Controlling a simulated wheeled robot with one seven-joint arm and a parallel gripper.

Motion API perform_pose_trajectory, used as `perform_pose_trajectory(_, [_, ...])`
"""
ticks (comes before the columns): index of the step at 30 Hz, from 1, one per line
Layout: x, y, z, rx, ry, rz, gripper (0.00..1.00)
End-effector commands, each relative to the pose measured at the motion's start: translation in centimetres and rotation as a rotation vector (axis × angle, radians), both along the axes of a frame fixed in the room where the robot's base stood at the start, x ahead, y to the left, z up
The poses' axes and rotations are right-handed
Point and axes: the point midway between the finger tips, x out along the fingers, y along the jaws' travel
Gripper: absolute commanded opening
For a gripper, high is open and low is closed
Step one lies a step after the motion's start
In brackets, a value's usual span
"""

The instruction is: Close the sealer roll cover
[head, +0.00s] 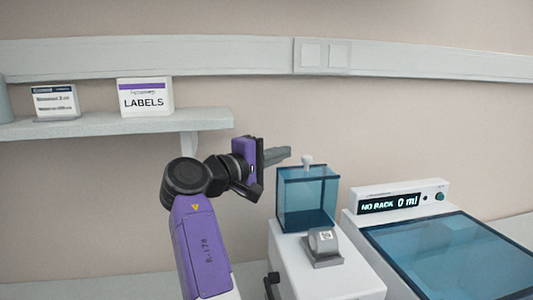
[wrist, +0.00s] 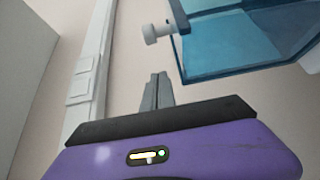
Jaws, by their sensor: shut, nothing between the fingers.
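The sealer is a white machine (head: 322,270) with a clear blue box-shaped cover (head: 307,205) at its back. A pale knob (head: 307,161) sticks up from the cover's top edge. A grey roll-shaped part (head: 323,241) on a bracket sits in front of the cover, outside it. My gripper (head: 285,153) is shut and empty, just left of the knob at about its height in the head view. In the wrist view the shut fingers (wrist: 157,78) point toward the knob (wrist: 151,33) and the blue cover (wrist: 235,45), with a visible gap between.
A wall shelf (head: 110,124) at left holds a LABELS box (head: 145,97) and a small card. A rail (head: 150,58) runs along the wall.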

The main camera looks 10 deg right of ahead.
Motion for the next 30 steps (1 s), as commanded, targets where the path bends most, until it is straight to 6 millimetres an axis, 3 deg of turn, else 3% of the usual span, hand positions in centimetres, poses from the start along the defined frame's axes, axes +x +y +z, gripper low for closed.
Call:
perform_pose_trajectory(2, [0.6, -1.1, 0.2, -0.001, 0.001, -0.001, 0.00])
perform_pose_trajectory(15, [-3.1, -1.8, 0.0, -0.001, 0.001, 0.001, 0.00])
perform_pose_trajectory(30, [-3.4, -1.8, -0.1, -0.001, -0.004, 0.000, 0.00])
